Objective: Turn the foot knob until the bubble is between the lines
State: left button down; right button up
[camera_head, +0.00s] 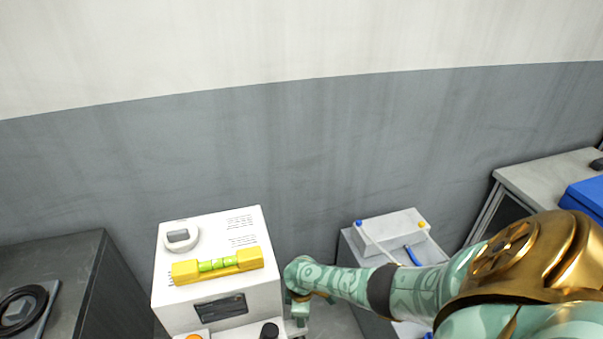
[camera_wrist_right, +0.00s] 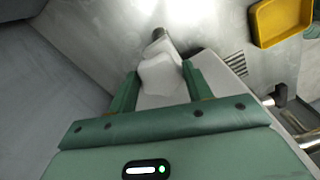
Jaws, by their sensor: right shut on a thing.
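A yellow spirit level (camera_head: 217,265) with a green vial lies across the top of the white machine (camera_head: 235,232). Dark lines cross the vial, but it is too small to tell where the bubble sits. My right arm reaches in from the right, and its gripper (camera_head: 298,312) is low beside the machine's right side. In the right wrist view the gripper (camera_wrist_right: 160,88) is shut on the pale, lobed foot knob (camera_wrist_right: 160,74), one green finger on each side. A short metal stem shows beyond the knob. My left gripper is not in view.
A dark cabinet (camera_head: 85,255) with a black ring stands at the left. A white box (camera_head: 392,228) rests on a grey cabinet right of the machine. A blue bin (camera_head: 585,197) is at the far right. A yellow tray (camera_wrist_right: 280,20) shows in the wrist view.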

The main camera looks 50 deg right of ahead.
jog(key=o, duration=1)
jog(key=shift+f, duration=0.15)
pick_arm(q)
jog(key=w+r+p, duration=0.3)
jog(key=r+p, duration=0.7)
jog(key=p, duration=0.1)
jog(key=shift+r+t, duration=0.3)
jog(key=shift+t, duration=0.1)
pick_arm(e)
notch_tip(320, 180, up, 16)
jog(key=shift+d+r, duration=0.1)
jog(key=shift+r, duration=0.1)
